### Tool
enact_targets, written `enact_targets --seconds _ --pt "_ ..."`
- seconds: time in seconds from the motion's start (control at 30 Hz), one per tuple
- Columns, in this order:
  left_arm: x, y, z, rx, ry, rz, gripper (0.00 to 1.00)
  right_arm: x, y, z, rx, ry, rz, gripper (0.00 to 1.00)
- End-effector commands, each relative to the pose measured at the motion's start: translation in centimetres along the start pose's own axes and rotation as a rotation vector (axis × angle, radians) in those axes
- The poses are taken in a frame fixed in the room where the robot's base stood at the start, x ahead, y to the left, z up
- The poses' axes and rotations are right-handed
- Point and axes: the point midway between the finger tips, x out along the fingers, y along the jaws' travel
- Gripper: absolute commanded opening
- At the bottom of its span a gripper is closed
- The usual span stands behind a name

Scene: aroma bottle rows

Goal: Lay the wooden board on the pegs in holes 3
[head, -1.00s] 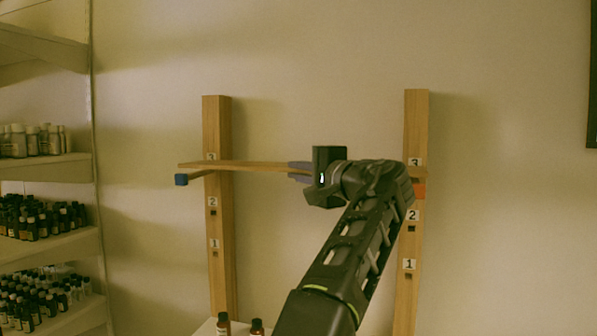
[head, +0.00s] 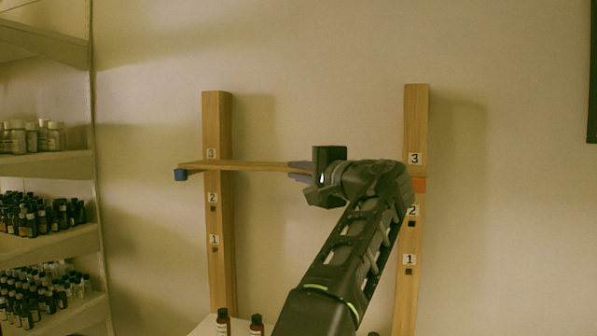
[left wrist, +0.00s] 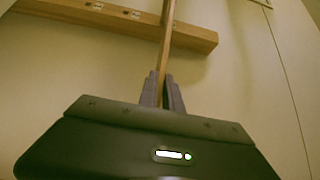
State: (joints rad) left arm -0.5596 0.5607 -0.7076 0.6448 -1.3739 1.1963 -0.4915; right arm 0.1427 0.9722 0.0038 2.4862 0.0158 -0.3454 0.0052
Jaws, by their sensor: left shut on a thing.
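The wooden board (head: 250,166) is held roughly level across the left post (head: 217,240), at about hole 3. Its left end lies just over the blue peg (head: 181,174), seemingly touching it. The orange peg (head: 420,185) sticks out below label 3 on the right post (head: 416,120). My left gripper (head: 300,171) is shut on the board between the posts. The left wrist view shows the board (left wrist: 167,40) edge-on between the fingers (left wrist: 162,92). The board's right part is hidden behind my gripper and arm, so its contact with the orange peg cannot be told. My right gripper is out of view.
A shelf unit (head: 60,165) with rows of small bottles stands at the left. Two dark bottles (head: 223,322) stand on a white surface at the bottom. Labelled holes 1 and 2 in both posts look empty. The wall between the posts is bare.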

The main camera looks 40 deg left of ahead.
Motion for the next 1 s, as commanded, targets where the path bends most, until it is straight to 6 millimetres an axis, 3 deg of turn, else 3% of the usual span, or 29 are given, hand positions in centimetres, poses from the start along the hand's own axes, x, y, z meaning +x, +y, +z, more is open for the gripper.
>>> enact_targets --seconds 0.03,0.07,0.33,0.67,1.0 --pt "0.0 0.1 0.0 -0.001 0.0 -0.002 0.0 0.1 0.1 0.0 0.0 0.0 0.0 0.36" --pt "0.0 0.0 0.0 -0.001 0.0 -0.002 0.11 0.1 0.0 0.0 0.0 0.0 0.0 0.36" --pt "0.0 0.0 0.0 -0.001 0.0 -0.001 0.33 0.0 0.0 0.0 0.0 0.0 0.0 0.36" --pt "0.0 0.1 0.0 0.0 0.0 0.001 0.34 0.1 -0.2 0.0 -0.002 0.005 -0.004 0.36" --pt "-4.7 0.4 -0.1 -0.002 0.004 0.0 0.34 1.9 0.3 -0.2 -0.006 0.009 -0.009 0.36"
